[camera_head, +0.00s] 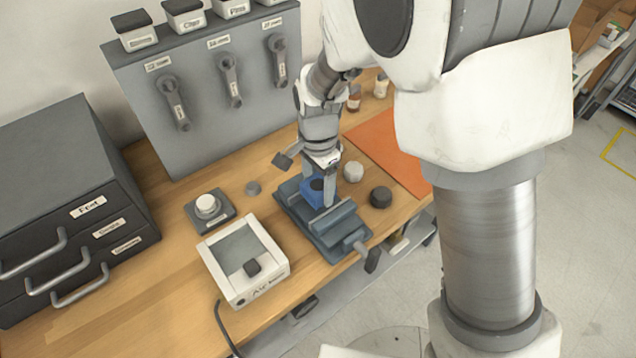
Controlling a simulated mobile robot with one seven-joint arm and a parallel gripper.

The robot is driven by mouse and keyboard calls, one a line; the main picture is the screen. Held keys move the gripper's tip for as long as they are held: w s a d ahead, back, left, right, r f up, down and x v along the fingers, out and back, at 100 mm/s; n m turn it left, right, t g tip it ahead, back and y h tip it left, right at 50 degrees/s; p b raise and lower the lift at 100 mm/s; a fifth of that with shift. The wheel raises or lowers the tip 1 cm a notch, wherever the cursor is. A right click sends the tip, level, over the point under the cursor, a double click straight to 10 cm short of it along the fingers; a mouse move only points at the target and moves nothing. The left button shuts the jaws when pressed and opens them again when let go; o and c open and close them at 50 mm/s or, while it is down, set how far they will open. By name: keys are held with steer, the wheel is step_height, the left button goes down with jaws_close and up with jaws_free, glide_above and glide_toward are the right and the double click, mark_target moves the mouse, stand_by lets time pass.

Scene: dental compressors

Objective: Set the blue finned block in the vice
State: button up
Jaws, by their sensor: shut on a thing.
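The blue finned block (313,193) is between the fingers of my gripper (318,190), which is shut on it. The grey-blue vice (328,230) stands on the wooden bench near its front edge, with its screw and handle toward the front right. The block is at the vice, over or between its jaws. I cannot tell whether it rests on the vice bed. My gripper points down from above, and its fingers hide part of the block.
A white box with a window (242,262) stands left of the vice. A dark round knob (380,197) and a whitish one (353,171) are to its right. An orange mat (390,150) lies behind. A dark drawer cabinet (75,200) and a grey tool panel (205,85) stand left and back.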

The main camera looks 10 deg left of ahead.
steer(key=shift+f+b, duration=0.35)
steer(key=shift+f, duration=0.15)
stand_by(0.3)
